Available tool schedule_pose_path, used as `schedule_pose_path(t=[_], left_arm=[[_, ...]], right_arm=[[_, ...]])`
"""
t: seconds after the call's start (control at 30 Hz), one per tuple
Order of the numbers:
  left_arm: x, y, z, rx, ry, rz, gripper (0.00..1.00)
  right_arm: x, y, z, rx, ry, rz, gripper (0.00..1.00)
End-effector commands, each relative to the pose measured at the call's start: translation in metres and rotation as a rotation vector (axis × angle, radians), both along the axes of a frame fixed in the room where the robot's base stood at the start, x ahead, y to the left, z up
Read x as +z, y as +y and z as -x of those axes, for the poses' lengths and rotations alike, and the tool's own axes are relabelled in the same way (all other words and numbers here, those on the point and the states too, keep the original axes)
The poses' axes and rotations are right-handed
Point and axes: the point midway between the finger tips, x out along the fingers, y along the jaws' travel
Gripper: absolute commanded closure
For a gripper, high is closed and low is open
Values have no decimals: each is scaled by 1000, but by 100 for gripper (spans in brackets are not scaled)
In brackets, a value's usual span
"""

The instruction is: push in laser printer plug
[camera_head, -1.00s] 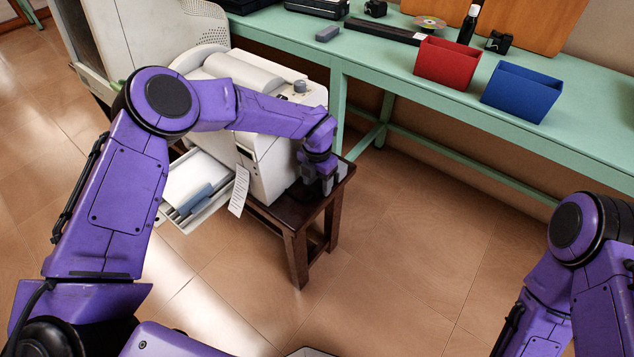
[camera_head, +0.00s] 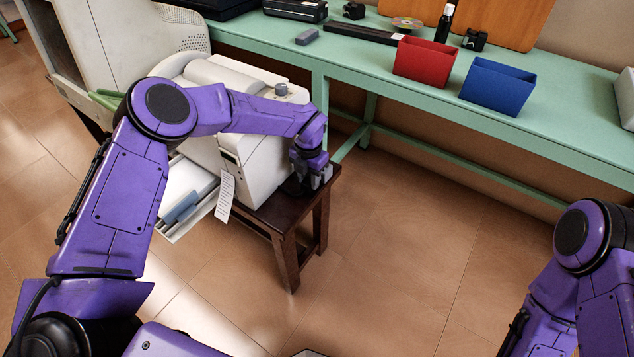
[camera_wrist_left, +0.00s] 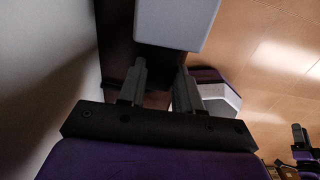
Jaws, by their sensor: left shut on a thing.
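The laser printer (camera_head: 262,165) is a cream-white machine on a small dark wooden stand (camera_head: 262,220). Its front tray is out, and a paper tag hangs at its side. My left gripper (camera_head: 318,182) is low beside the printer's right side, above the stand's edge. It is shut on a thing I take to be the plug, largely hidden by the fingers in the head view. In the left wrist view a light grey block (camera_wrist_left: 178,22) lies just beyond the fingertips. Whether the plug is seated cannot be told. My right gripper is out of the head view; a small dark shape at the wrist view's right edge may be it.
A green bench (camera_head: 560,125) runs behind the printer, with a red bin (camera_head: 425,63) and a blue bin (camera_head: 497,87) on it. A large pale machine (camera_head: 150,45) stands at the left. The floor (camera_head: 400,260) right of the stand is clear.

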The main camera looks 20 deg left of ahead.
Motion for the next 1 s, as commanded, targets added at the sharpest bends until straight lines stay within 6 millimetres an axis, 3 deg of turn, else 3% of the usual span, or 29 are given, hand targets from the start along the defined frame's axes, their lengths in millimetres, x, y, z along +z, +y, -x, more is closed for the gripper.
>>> schedule_pose_path(t=[0.17, 0.2, 0.27, 0.63, 1.0], left_arm=[[5, -3, -4, -4, -18, 6, 100], [5, -2, -5, -4, -18, 6, 60], [5, -3, -4, -4, -17, 7, 40], [12, -1, -3, -1, -14, 6, 40], [92, -2, -3, -3, -15, 5, 40]], right_arm=[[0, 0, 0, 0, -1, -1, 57], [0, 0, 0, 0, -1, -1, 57], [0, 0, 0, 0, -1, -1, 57], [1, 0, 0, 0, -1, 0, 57], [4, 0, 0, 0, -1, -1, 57]])
